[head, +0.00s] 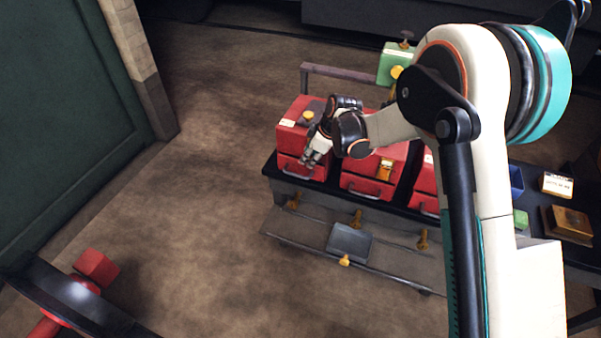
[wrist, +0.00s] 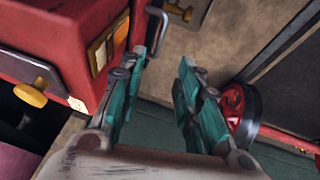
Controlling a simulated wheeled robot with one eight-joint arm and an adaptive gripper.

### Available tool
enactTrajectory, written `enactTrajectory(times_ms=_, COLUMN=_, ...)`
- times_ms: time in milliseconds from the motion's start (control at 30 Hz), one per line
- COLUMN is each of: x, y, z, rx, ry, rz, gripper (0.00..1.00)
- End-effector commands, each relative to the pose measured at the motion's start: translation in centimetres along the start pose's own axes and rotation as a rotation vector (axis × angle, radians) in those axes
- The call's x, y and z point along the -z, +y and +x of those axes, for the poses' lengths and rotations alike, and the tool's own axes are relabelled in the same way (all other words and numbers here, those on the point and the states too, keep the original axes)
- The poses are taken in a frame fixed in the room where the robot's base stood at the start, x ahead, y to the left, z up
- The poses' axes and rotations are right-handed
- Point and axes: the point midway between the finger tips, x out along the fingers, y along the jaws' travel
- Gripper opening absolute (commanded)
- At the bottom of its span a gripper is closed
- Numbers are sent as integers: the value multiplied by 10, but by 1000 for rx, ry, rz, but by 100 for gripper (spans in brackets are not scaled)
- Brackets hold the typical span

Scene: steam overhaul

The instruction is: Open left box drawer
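The left red box (head: 291,136) stands at the left end of a dark cart. Its lower front drawer (head: 290,168) looks closed, and its handle is partly hidden by my gripper. My gripper (head: 312,160) is at the right part of that box's front, pointing downward. In the wrist view, the two teal fingers of my gripper (wrist: 166,72) are apart with nothing seen between them. The red box (wrist: 60,40) fills the upper left there, with a grey metal handle (wrist: 158,28) close to the left fingertip. I cannot tell whether they touch.
More red boxes (head: 368,183) stand to the right on the cart (head: 262,170). Brass knobs (head: 356,218) and a grey box (head: 349,242) are on its lower shelf. Floor (head: 200,200) left of the cart is clear.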

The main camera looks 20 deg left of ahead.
Motion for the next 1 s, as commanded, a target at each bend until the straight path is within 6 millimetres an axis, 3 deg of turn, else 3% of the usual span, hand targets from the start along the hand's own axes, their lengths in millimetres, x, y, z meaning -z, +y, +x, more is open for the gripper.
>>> enactTrajectory(times_ms=600, x=-1, y=0, z=108, rx=-1, ry=-1, rz=2, gripper=31)
enactTrajectory(times_ms=800, x=-1, y=0, z=128, rx=-1, ry=-1, rz=3, gripper=31)
enactTrajectory(times_ms=1000, x=-1, y=1, z=134, rx=-2, ry=-1, rz=3, gripper=31)
